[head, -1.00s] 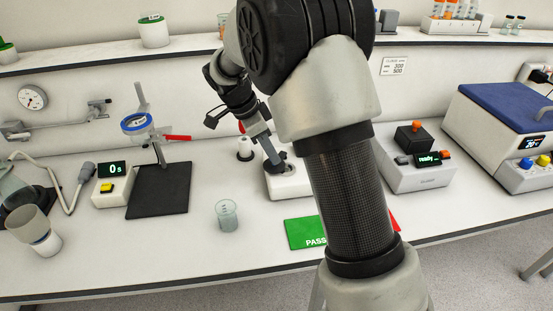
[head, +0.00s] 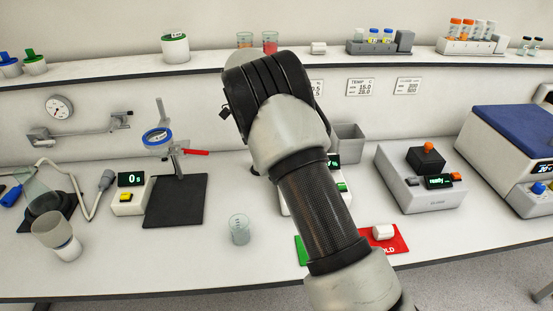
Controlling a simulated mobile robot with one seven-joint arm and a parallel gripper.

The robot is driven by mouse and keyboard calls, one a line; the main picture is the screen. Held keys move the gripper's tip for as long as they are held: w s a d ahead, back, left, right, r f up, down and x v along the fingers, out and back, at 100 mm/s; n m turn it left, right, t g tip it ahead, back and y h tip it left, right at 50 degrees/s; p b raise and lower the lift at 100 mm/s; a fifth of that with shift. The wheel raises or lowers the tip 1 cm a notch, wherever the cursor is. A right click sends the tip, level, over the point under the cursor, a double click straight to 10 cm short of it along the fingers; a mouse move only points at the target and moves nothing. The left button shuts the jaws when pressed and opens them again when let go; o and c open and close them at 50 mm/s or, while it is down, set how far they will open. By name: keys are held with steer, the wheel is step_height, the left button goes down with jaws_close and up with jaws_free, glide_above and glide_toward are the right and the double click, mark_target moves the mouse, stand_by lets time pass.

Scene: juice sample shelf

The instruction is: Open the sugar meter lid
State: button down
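A white device with a green-lit display (head: 333,160) ending in a % sign stands behind my arm at the middle of the bench. It is probably the sugar meter.
Right of it stands a grey device (head: 422,190) reading "ready", with an orange-knobbed black lid. A grey bin (head: 348,146) is behind. A beaker (head: 240,229) stands in front left. A white object (head: 383,232) lies on the red mat (head: 393,247), beside a green mat (head: 301,250).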

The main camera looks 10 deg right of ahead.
stand_by(0.4)
steer(key=c, duration=1.6)
jaws_free()
steer(key=shift+r, duration=0.1)
steer(key=shift+p+v, duration=2.55)
steer(key=shift+v, duration=6.15)
steer(key=shift+d, duration=0.1)
